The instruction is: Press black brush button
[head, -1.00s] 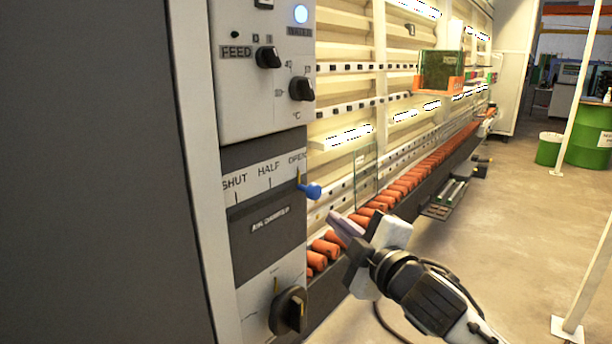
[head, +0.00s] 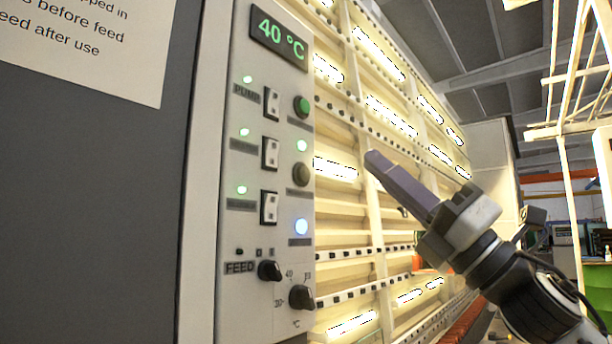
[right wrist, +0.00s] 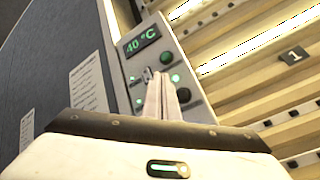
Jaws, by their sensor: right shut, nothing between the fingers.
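The control panel (head: 230,200) stands at the left of the head view. A dark round button (head: 300,174) sits on its right side, below a green round button (head: 302,107), with a lit green lamp between them; the lettering is too small to read. The dark button also shows in the right wrist view (right wrist: 184,95), just right of the fingers. My right gripper (head: 375,160) is shut and empty, its tips to the right of the dark button and apart from it in the head view. In the right wrist view my fingers (right wrist: 162,85) point towards the panel. My left gripper is out of view.
White rocker switches (head: 270,153), a 40 °C display (head: 278,38) and black knobs (head: 301,297) share the panel. The washer's lit, slatted frame (head: 345,200) rises behind my gripper.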

